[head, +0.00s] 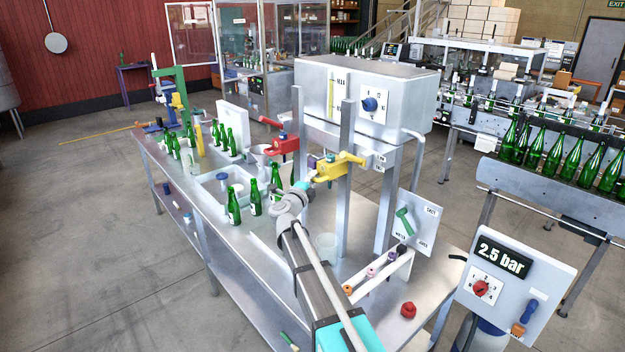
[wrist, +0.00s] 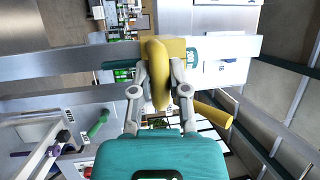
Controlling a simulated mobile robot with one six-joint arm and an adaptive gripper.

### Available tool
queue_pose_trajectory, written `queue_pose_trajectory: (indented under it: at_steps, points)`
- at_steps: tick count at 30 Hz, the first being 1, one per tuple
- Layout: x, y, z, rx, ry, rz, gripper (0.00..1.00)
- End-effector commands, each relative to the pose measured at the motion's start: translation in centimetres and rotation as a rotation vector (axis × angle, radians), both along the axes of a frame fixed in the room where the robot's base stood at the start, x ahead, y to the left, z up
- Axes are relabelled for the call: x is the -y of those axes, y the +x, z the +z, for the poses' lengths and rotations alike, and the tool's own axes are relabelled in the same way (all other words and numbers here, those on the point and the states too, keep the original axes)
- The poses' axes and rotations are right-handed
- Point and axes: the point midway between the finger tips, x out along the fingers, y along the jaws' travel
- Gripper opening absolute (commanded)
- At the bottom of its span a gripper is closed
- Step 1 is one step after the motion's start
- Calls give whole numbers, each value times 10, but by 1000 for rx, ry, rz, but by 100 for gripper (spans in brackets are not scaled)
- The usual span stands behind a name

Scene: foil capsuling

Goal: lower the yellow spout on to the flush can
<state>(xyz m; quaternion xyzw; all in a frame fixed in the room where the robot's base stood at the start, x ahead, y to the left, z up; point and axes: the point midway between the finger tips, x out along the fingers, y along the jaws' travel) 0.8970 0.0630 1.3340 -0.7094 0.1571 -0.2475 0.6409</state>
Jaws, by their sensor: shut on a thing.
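The yellow spout (head: 338,167) sits on the front of the steel filler, between its two uprights. In the wrist view the yellow spout (wrist: 158,75) lies between the fingers of my gripper (wrist: 162,70), which are shut on it. In the head view my gripper (head: 310,181) reaches the spout from the lower left, and its fingertips are hard to make out. A pale, translucent vessel (head: 326,245) stands on the bench below the spout, clearly apart from it. I cannot tell for certain whether it is the flush can.
Green bottles (head: 234,205) stand on the bench to the left. A panel with a green lever (head: 405,222) and a red knob-like piece (head: 408,310) are at the right. The steel uprights (head: 345,150) stand close to my gripper.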

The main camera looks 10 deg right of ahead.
Motion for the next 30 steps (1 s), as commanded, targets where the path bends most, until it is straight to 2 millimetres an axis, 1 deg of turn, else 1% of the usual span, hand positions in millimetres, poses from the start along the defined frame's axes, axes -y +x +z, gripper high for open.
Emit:
queue_pose_trajectory:
  at_steps: [8,14,20,30]
  points:
    - [0,0,-3,0,0,0,0]
    - [0,0,-14,-1,1,0,0]
    - [0,0,-35,0,1,0,0]
    - [0,0,-83,0,1,0,0]
